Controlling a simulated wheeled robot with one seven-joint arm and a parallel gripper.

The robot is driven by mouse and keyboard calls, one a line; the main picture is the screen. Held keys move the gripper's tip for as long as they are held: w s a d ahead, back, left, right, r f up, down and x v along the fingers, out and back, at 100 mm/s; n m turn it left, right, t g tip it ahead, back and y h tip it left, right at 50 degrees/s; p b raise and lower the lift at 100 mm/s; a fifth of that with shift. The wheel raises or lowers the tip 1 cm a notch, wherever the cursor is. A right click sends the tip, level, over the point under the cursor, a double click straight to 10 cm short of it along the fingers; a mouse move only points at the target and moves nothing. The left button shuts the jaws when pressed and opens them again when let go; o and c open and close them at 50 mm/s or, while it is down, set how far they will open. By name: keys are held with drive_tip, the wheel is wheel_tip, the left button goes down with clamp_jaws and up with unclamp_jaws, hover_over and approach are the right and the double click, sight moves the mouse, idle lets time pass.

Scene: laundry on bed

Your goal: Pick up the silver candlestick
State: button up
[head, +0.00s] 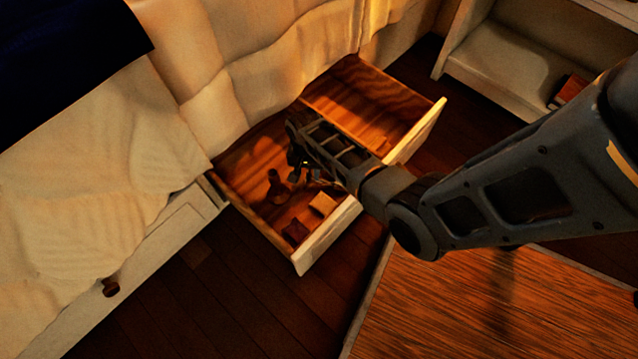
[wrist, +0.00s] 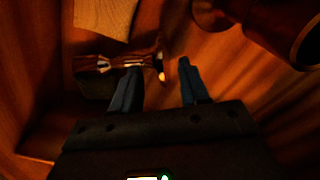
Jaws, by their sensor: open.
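In the wrist view, a slim, shiny object with bright glints, which looks like the silver candlestick (wrist: 118,63), lies on its side on the drawer floor. Its right end, with a bright spot, shows between my fingertips, and my left finger covers part of it. My gripper (wrist: 160,66) is open with nothing clamped. Whether the fingers are level with the object or above it, I cannot tell. In the head view, my gripper (head: 304,174) points down into the open drawer (head: 325,243), and the candlestick cannot be made out clearly there.
A dark rounded object (head: 276,186) stands in the drawer and shows at the upper right of the wrist view (wrist: 288,24). A light block (head: 322,204) and a dark box (head: 295,232) lie near the drawer front. The bed (head: 100,190) is left, a wooden table (head: 500,305) lower right.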

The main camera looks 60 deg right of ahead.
drive_tip(key=shift+f, duration=0.25)
clamp_jaws()
idle(0.6)
